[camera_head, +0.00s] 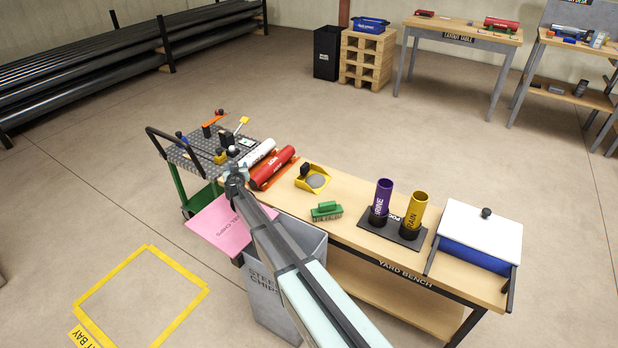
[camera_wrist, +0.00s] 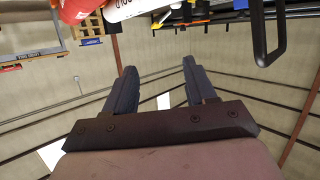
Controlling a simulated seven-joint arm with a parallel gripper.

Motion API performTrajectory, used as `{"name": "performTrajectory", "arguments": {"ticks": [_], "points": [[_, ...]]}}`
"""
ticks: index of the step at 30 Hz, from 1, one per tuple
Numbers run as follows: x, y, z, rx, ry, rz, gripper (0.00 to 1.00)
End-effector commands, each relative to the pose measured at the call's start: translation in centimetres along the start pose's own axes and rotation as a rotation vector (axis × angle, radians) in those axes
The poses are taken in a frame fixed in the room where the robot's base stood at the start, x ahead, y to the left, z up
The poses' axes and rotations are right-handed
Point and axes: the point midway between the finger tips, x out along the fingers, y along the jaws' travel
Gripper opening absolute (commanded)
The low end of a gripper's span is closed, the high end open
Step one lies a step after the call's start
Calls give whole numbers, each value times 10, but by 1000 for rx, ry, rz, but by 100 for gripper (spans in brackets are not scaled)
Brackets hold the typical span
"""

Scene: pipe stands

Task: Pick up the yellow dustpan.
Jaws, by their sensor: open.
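The yellow dustpan (camera_head: 304,184) lies on the wooden yard bench, right of the red cylinder. The fingers are hard to make out in the head view. The dustpan cannot be made out in the wrist view.
A red cylinder (camera_head: 273,168) and a white one (camera_head: 257,153) lie between my arm's end and the dustpan. A green brush (camera_head: 326,211) sits in front of it. Purple (camera_head: 383,197) and yellow (camera_head: 415,212) tubes stand farther right. A cart (camera_head: 190,158) stands at left.

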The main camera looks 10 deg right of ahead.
Motion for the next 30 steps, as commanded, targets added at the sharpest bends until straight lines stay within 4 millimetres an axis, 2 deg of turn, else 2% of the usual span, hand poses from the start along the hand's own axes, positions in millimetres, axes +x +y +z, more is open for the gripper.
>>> {"name": "performTrajectory", "arguments": {"ticks": [1,6,10,13,20,30], "points": [[11,28,9,33,-15,79,56],[28,128,39,157,-47,368,56],[26,180,60,227,-53,540,56],[22,197,72,265,-52,622,56],[20,209,84,299,-49,691,56],[55,235,90,298,-49,691,56]]}}
